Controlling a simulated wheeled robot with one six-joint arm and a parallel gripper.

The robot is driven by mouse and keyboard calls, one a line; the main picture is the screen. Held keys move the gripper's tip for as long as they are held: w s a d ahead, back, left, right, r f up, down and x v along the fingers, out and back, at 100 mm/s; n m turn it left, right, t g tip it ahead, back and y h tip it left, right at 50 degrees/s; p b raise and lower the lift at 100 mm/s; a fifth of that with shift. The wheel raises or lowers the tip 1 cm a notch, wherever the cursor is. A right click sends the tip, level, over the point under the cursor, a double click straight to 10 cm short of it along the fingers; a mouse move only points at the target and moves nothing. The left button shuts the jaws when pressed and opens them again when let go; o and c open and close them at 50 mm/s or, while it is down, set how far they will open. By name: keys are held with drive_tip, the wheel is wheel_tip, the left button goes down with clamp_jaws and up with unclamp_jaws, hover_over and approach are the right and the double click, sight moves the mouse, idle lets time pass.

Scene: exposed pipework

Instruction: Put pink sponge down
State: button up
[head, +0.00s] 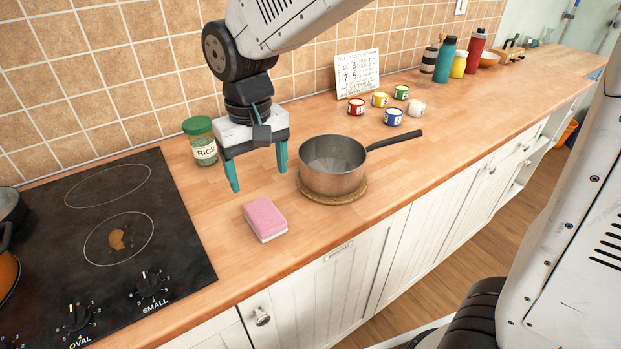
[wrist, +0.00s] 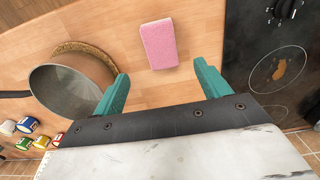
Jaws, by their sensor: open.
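The pink sponge (head: 264,219) lies flat on the wooden counter, pink side up, between the stove and the saucepan. It also shows in the wrist view (wrist: 159,44), ahead of the gap between my fingertips. My gripper (head: 258,178) is open and empty, with its two teal fingers apart above the counter behind the sponge. In the wrist view the fingers (wrist: 165,76) stand wide on either side, clear of the sponge. Nothing hides the sponge.
A saucepan (head: 332,163) on a round trivet (head: 333,197) stands right of my gripper. A rice jar (head: 200,141) is close behind it. The black stove (head: 121,239), with a brown stain, is at left. Several coloured cups (head: 393,116) stand further back. Bare counter surrounds the sponge.

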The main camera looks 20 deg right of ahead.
drive_tip(key=s+d+r+m, duration=0.1)
drive_tip(key=s+d+r, duration=0.25)
drive_tip(key=d, duration=0.25)
drive_tip(key=s+d+r+m, duration=0.1)
drive_tip(key=s+d+r, duration=0.1)
drive_tip(key=s+d, duration=0.35)
drive_tip(key=s+d+m+t, duration=0.1)
drive_tip(key=s+d, duration=0.8)
drive_tip(key=s, duration=0.1)
drive_tip(key=shift+s+f, duration=0.2)
drive_tip(key=shift+f, duration=0.2)
drive_tip(key=shift+o, duration=0.4)
